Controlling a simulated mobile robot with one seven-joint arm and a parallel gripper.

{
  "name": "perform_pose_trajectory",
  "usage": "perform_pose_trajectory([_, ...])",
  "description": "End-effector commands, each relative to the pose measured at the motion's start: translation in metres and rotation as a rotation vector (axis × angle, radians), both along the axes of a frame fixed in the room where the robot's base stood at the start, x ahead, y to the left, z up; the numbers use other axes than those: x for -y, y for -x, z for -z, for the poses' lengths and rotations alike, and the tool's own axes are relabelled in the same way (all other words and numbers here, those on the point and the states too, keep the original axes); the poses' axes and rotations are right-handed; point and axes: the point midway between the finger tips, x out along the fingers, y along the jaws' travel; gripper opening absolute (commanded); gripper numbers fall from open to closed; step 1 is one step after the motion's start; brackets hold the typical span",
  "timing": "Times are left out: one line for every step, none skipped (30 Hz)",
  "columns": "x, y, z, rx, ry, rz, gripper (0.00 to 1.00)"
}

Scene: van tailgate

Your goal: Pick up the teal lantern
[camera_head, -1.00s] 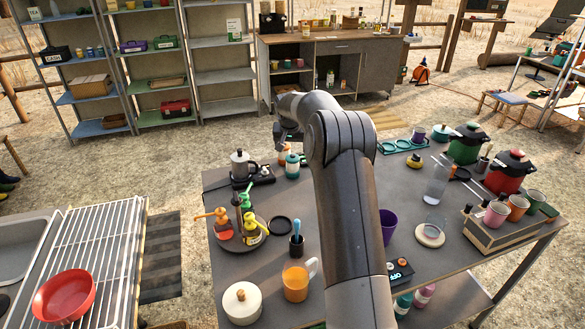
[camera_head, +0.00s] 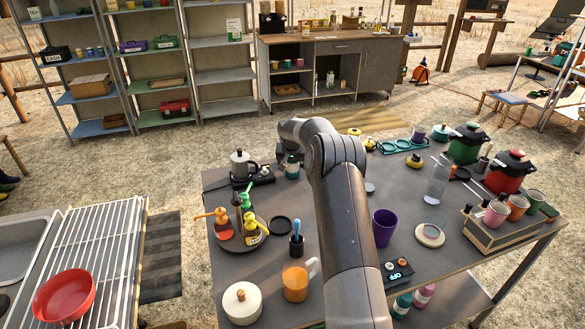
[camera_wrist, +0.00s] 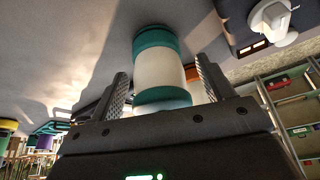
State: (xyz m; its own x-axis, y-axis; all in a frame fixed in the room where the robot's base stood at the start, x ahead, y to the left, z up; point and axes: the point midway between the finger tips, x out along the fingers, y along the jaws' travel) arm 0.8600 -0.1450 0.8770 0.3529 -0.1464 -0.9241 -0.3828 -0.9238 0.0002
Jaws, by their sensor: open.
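The teal lantern (camera_head: 292,167) stands on the grey table, in front of my arm's far end in the head view. In the wrist view the lantern (camera_wrist: 158,72) has a pale white body between teal end bands. My gripper (camera_wrist: 164,88) is open, with one finger on each side of the lantern. A narrow gap shows at the left finger; whether the right finger touches cannot be told.
A moka pot (camera_head: 241,163) on a black burner stands close to the lantern's left. A purple cup (camera_head: 384,227) stands to the right.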

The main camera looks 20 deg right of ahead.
Motion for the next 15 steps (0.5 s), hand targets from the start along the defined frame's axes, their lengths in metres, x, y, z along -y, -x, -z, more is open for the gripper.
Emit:
perform_pose_trajectory([0.0003, -0.0006, -0.0002, 0.002, 0.001, 0.000, 0.74])
perform_pose_trajectory([0.0002, -0.0007, -0.0005, 0.002, 0.001, 0.000, 0.74])
perform_pose_trajectory([0.0001, -0.0006, -0.0007, 0.002, 0.001, 0.000, 0.74])
perform_pose_trajectory([0.0001, -0.0005, -0.0005, 0.002, 0.001, 0.000, 0.74])
perform_pose_trajectory([0.0001, -0.0005, -0.0005, 0.002, 0.001, 0.000, 0.74])
perform_pose_trajectory([0.0001, -0.0004, -0.0006, 0.002, 0.001, 0.000, 0.71])
perform_pose_trajectory([0.0001, -0.0004, -0.0006, 0.001, 0.000, 0.000, 0.69])
perform_pose_trajectory([0.0001, -0.0004, -0.0006, 0.001, 0.000, 0.000, 0.67])
perform_pose_trajectory([0.0001, -0.0004, -0.0006, 0.001, 0.000, 0.000, 0.63])
perform_pose_trajectory([0.0001, -0.0004, -0.0006, 0.001, 0.000, 0.000, 0.61])
perform_pose_trajectory([0.0001, -0.0004, -0.0006, 0.001, 0.000, 0.000, 0.58])
perform_pose_trajectory([0.0000, -0.0003, -0.0007, 0.001, 0.000, 0.000, 0.55])
perform_pose_trajectory([0.0000, -0.0003, -0.0007, 0.001, 0.000, 0.000, 0.53])
perform_pose_trajectory([0.0000, -0.0003, -0.0007, 0.001, 0.000, 0.000, 0.50])
perform_pose_trajectory([0.0000, -0.0003, -0.0007, 0.001, 0.000, 0.000, 0.47])
